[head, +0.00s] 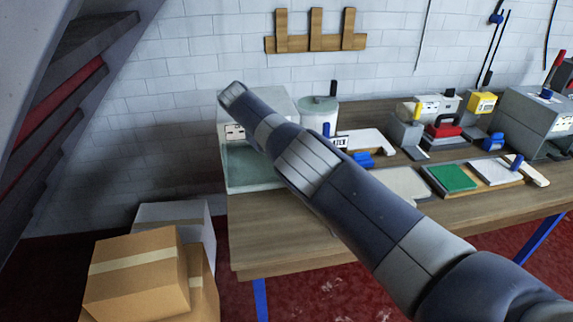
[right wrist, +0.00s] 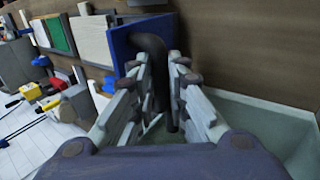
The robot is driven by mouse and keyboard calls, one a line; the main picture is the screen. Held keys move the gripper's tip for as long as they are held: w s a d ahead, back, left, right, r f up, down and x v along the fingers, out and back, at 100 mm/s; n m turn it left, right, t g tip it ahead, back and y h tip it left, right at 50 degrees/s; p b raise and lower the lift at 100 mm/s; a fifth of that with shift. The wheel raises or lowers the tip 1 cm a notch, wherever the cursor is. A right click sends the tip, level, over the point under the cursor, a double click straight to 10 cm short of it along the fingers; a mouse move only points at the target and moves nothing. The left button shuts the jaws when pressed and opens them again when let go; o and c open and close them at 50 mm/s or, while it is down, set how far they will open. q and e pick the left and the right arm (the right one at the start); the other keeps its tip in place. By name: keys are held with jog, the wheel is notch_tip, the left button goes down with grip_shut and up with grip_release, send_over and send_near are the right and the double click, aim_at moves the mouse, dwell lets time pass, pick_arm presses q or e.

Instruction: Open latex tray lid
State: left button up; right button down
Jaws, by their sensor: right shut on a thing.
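The latex tray is a pale green open box at the left end of the workbench (head: 250,170); its inside shows in the right wrist view (right wrist: 275,125). A blue panel (right wrist: 122,42), seemingly the lid, stands raised beside the tray's edge in the right wrist view. A dark curved handle (right wrist: 150,42) stands out from it. My right gripper (right wrist: 162,68) is shut on this handle, its fingers on both sides of it. In the head view my right arm reaches across the bench and its gripper is hidden. My left gripper is out of view.
A grey-white box and a lidded pot (head: 318,115) stand behind the tray. A green pad (head: 450,178), a white pad and several tools lie to the right. Cardboard boxes (head: 135,275) sit on the floor at left. The bench front is mostly clear.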

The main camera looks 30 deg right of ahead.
jog(key=shift+s+d+f, duration=0.3)
jog(key=shift+s+f, duration=0.05)
jog(key=c, duration=1.6)
grip_release()
jog(key=shift+d+f, duration=0.1)
jog(key=shift+o, duration=0.2)
jog(key=shift+w+d, duration=0.1)
jog(key=shift+d, duration=0.05)
jog(key=shift+w+a+r, duration=0.1)
jog(key=shift+a+r, duration=0.1)
jog(key=shift+r, duration=0.05)
